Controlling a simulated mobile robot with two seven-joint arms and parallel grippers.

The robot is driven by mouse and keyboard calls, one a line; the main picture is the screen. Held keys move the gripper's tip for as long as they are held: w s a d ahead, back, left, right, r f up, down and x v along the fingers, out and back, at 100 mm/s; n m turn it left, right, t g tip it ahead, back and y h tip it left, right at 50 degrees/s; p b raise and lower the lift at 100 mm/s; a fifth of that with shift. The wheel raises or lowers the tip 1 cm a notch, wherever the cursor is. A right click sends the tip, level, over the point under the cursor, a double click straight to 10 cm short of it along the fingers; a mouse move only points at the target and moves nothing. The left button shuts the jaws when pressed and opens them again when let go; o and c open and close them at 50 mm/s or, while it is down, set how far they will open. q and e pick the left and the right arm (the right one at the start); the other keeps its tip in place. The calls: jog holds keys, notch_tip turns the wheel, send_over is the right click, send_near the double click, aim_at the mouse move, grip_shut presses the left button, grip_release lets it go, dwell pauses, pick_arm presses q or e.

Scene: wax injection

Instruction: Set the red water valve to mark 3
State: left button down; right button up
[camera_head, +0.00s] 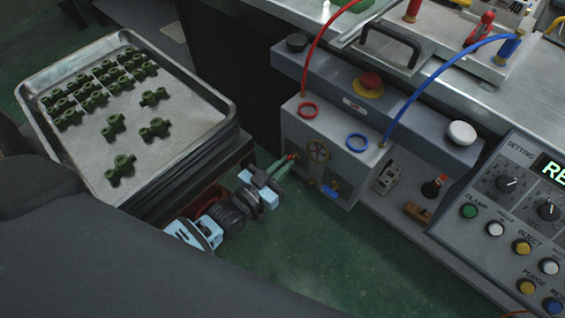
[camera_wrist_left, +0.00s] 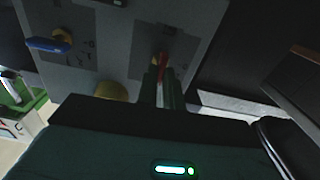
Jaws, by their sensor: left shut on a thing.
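The red water valve (camera_wrist_left: 164,65) is a small red lever on the grey valve box (camera_head: 345,125). In the left wrist view its handle sits between my two green fingers, which are shut on it. In the head view my left gripper (camera_head: 284,167) reaches the lower left of the box front, and only a bit of red shows at the fingertips. The marks around the red valve are mostly hidden or too dark to read. The blue valve (camera_wrist_left: 48,45) is on the same face, also in the head view (camera_head: 331,191). My right gripper is not in view.
A metal tray (camera_head: 185,160) with many green wax pieces is at the left. A red hose (camera_head: 313,48) and a blue hose (camera_head: 420,88) run to the box top. A control panel (camera_head: 515,225) is at the right. Green floor lies open below the box.

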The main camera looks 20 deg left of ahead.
pick_arm(q)
jog(key=shift+m, duration=0.3)
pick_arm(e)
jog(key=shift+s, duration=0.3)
pick_arm(q)
jog(key=c, duration=1.5)
grip_release()
jog(key=shift+c, duration=0.2)
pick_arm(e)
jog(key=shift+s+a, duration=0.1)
pick_arm(q)
jog(key=v, duration=0.7)
jog(key=shift+s+p, duration=0.4)
jog(key=shift+p, duration=0.05)
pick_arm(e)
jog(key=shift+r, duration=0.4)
pick_arm(q)
jog(key=shift+a, duration=0.1)
